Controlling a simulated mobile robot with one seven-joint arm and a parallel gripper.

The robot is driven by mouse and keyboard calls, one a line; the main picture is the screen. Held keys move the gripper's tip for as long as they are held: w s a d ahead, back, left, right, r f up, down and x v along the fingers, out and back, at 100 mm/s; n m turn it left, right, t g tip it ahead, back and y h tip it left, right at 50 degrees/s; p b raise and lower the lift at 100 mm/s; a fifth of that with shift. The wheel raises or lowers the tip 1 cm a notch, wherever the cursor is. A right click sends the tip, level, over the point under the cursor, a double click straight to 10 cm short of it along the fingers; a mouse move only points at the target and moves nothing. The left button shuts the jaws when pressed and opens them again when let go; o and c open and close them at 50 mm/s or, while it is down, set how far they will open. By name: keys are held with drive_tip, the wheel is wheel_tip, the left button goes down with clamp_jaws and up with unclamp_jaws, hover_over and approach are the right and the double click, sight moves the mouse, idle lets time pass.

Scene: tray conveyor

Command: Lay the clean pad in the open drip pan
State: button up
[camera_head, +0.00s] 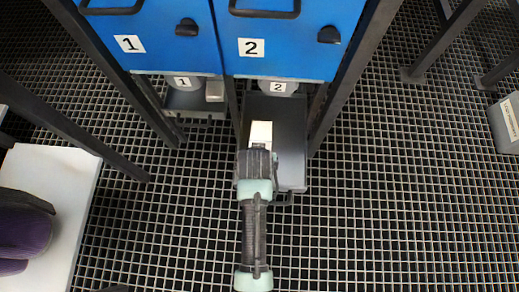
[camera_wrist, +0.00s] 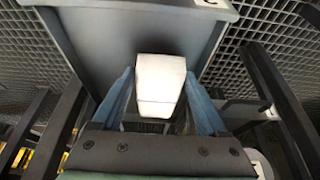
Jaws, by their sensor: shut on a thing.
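The clean pad (camera_head: 261,132) is a white rectangular piece, held at the end of my gripper (camera_head: 259,150). In the wrist view the pad (camera_wrist: 160,82) sits between the two blue-grey fingers of my gripper (camera_wrist: 159,98), which is shut on it. The open drip pan (camera_head: 290,130) is a dark grey tray pulled out below the blue unit marked 2. The pad is over this pan in the head view; the pan (camera_wrist: 85,38) also fills the area behind the pad in the wrist view. I cannot tell the exact gap between pad and pan. My gripper hides part of the pan.
Blue units marked 1 (camera_head: 150,40) and 2 (camera_head: 280,48) stand at the top, between dark frame posts (camera_head: 350,75). A second grey pan (camera_head: 190,102) is under unit 1. A white surface (camera_head: 75,195) lies at left and a grey box (camera_head: 507,122) at far right. Grating floor (camera_head: 420,180) is clear.

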drive_tip(key=shift+f+b, duration=0.6)
drive_tip(key=shift+f, duration=0.75)
drive_tip(key=shift+f, duration=0.1)
drive_tip(key=o, duration=1.2)
drive_tip(key=shift+o, duration=0.2)
drive_tip(key=p+v, duration=0.7)
drive_tip(key=v, duration=0.5)
